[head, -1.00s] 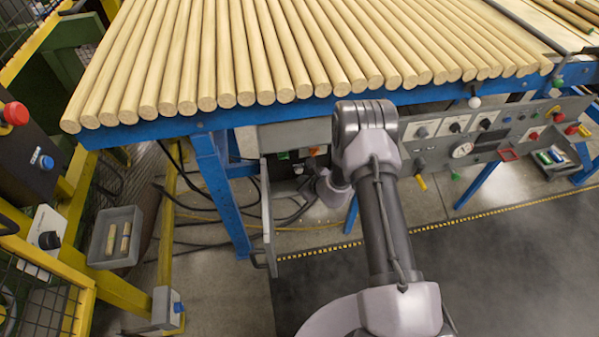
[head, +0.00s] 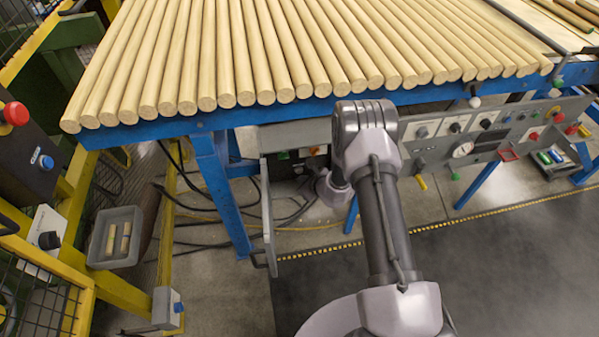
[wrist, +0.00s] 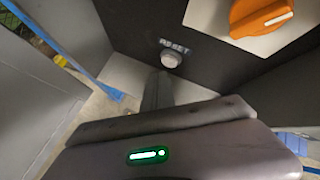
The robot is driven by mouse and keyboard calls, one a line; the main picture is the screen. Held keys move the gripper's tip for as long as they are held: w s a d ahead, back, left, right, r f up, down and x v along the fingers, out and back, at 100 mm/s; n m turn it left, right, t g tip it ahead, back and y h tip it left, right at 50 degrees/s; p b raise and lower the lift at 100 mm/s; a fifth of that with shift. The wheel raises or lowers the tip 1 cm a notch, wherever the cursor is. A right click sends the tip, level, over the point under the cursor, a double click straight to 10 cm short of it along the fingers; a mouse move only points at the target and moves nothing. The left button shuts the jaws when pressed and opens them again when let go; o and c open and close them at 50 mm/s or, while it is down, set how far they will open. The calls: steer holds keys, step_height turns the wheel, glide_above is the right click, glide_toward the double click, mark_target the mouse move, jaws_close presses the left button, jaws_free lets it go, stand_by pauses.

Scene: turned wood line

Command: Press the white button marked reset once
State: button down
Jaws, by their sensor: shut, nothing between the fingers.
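The white reset button (wrist: 172,60) is a small round cap on a dark panel, with the lettering RESET just above it in the wrist view. My gripper (wrist: 159,78) is shut and empty, its narrow fingertips just below the button in the picture. I cannot tell whether they touch it. The button cannot be made out in the head view, where my arm covers much of the area under the table. My gripper's fingers are hidden there too.
An orange rotary knob (wrist: 262,14) on a pale plate sits right of the button. A grey side plate (head: 268,215) stands left of my wrist under the blue table (head: 160,128), which carries a row of wooden rods. Cables hang below.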

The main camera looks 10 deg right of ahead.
steer(key=shift+w, duration=0.1)
steer(key=shift+w+b, duration=0.3)
steer(key=shift+w, duration=0.4)
stand_by(0.4)
steer(key=shift+s, duration=0.8)
steer(key=s, duration=0.5)
steer(key=shift+p, duration=0.3)
stand_by(0.6)
